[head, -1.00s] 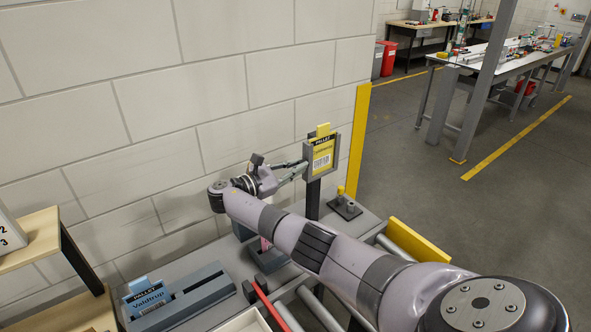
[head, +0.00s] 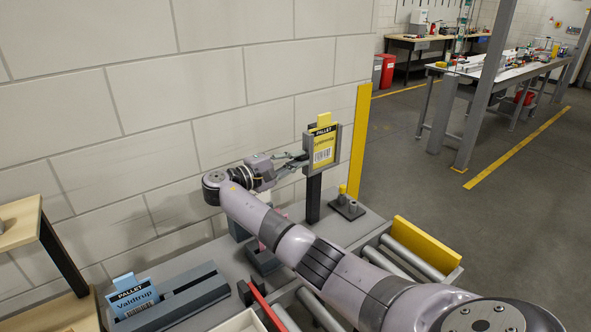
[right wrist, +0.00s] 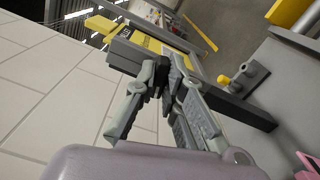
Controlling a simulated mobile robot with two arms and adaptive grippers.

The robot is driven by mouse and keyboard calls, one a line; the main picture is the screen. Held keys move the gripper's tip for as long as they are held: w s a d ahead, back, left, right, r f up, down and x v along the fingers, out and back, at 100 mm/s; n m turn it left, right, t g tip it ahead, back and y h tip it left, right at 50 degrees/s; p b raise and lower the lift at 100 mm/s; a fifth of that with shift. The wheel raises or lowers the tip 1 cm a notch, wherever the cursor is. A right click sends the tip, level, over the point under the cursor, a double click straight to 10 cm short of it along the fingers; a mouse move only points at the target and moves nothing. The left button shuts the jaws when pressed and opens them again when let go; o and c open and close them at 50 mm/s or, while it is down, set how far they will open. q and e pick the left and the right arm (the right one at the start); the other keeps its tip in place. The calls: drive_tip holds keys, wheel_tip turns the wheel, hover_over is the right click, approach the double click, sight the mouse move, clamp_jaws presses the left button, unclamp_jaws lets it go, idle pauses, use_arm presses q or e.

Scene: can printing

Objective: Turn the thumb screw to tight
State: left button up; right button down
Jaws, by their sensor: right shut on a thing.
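A grey sign holder (head: 310,168) on a dark upright post (head: 313,200) carries a yellow pallet card (head: 325,150). My right gripper (head: 302,159) reaches from the left to the holder's left side. In the right wrist view its fingers (right wrist: 174,68) are closed together at the edge of the holder (right wrist: 125,58). The fingers hide most of what they grip, and it sits where a thumb screw would be; I cannot make out its shape. The yellow card (right wrist: 142,42) also shows there. My left gripper is not in view.
A blue pallet card (head: 132,297) stands in a grey slotted block (head: 195,298) at the lower left. A small grey base with pegs (head: 346,208) stands right of the post. Rollers (head: 400,257) and a yellow guard (head: 425,245) lie right. The wall is close behind.

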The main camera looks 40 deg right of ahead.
drive_tip(key=shift+f+m+b, duration=0.15)
drive_tip(key=shift+m+b, duration=1.25)
drive_tip(key=shift+b, duration=0.1)
drive_tip(key=c, duration=1.7)
unclamp_jaws()
drive_tip(key=a, duration=0.4)
drive_tip(key=w+a, duration=0.1)
drive_tip(key=a, duration=0.7)
drive_tip(key=shift+w, duration=0.15)
